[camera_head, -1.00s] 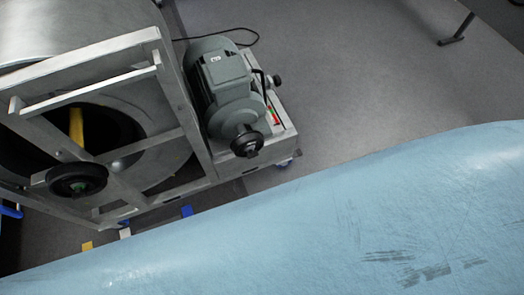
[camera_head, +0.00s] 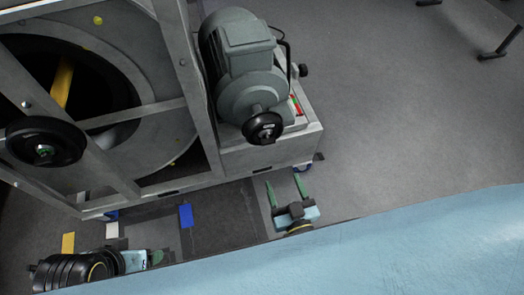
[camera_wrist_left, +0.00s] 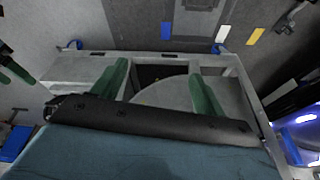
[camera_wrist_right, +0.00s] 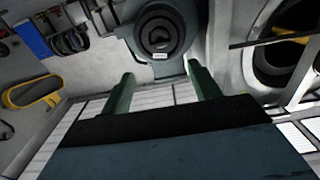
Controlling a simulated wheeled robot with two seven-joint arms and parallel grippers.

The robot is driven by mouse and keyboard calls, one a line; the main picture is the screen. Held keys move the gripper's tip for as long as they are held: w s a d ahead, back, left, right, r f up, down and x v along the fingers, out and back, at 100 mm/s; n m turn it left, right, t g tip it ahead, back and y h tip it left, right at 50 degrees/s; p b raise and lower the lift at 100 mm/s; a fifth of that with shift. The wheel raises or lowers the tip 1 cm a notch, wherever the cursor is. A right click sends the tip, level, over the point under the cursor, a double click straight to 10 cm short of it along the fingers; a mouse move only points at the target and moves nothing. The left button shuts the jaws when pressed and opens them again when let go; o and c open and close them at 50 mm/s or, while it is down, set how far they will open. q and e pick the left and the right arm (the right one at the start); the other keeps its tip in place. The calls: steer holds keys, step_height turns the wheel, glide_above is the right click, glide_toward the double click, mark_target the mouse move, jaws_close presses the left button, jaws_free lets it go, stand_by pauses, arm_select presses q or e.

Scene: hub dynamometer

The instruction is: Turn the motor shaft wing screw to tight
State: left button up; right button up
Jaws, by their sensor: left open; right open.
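The grey-green motor (camera_head: 245,60) stands on a metal base beside the frame. A black round piece with a small white label (camera_head: 262,128) sits on its shaft end. In the right wrist view this piece (camera_wrist_right: 160,38) is ahead, just beyond the fingertips. I cannot make out the wing screw's wings or its turned position. My right gripper (camera_head: 285,182) is open and empty, below the shaft end in the head view and apart from it. My left gripper (camera_head: 157,257) is at the bottom left, partly hidden; its open green fingers (camera_wrist_left: 158,80) show in the left wrist view.
The metal frame (camera_head: 205,110) with a large drum stands left of the motor. A black handwheel (camera_head: 45,142) sticks out from it. A pale blue surface (camera_head: 420,245) fills the foreground. Blue (camera_head: 186,215) and yellow (camera_head: 68,243) floor marks lie below.

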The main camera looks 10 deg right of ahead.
steer(key=b, duration=0.2)
glide_toward(269, 144)
steer(key=w, duration=0.4)
steer(key=w+b, duration=0.2)
steer(key=w, duration=0.2)
steer(key=shift+w+a+f, duration=0.1)
steer(key=shift+w, duration=0.25)
arm_select(q)
steer(key=w+d+r+t+h, duration=0.3)
steer(key=w+d+r+t, duration=0.3)
steer(key=w+r+t, duration=0.5)
steer(key=shift+w+m, duration=0.4)
steer(key=shift+w, duration=0.45)
arm_select(e)
steer(key=shift+w, duration=0.35)
steer(key=shift+c, duration=0.3)
arm_select(q)
steer(key=shift+f, duration=0.1)
arm_select(e)
steer(key=c, duration=0.9)
